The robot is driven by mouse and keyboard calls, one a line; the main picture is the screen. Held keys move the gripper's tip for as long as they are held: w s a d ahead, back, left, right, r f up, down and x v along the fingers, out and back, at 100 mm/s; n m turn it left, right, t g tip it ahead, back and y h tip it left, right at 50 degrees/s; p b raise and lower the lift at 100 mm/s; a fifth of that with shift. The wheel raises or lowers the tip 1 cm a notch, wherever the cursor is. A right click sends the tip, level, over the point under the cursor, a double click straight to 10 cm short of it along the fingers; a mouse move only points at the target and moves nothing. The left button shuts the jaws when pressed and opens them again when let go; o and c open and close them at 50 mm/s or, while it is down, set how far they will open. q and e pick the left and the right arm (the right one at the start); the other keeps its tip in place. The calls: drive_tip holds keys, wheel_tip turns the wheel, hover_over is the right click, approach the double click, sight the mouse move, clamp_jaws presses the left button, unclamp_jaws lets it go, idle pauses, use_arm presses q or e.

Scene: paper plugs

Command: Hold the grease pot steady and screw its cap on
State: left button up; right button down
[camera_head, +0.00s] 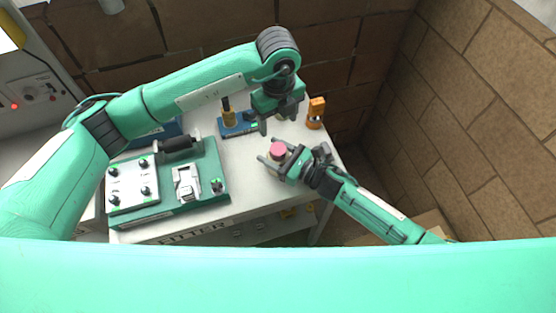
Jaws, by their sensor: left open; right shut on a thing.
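A small pot with a pink-red top (278,149) stands near the right edge of the white table (245,180). I cannot tell whether the pink-red part is the cap or the pot's contents. My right gripper (272,158) reaches in from the lower right and is shut on the pot, with its fingers around the sides. My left gripper (278,121) is open and points down, just behind the pot and apart from it. A small yellowish thing shows partly behind the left gripper's fingers; I cannot tell what it is.
A teal-based machine with knobs (150,210) fills the table's left side. A blue base (240,129) with a yellow upright piece stands at the back. An orange item (316,113) stands at the back right. Brick walls (480,110) close the back and right. The front-middle tabletop is clear.

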sight(279, 149)
use_arm(q)
wheel_tip(279, 149, down, 12)
drive_tip(key=shift+r, duration=0.15)
idle(0.3)
drive_tip(key=c, duration=1.2)
drive_tip(key=m, duration=0.3)
drive_tip(key=shift+m, duration=0.4)
drive_tip(key=m, duration=0.4)
drive_tip(key=o, duration=1.2)
drive_tip(key=shift+d, duration=0.1)
drive_tip(key=shift+s, duration=0.1)
use_arm(e)
drive_tip(key=shift+a, duration=0.1)
use_arm(q)
wheel_tip(279, 149, up, 12)
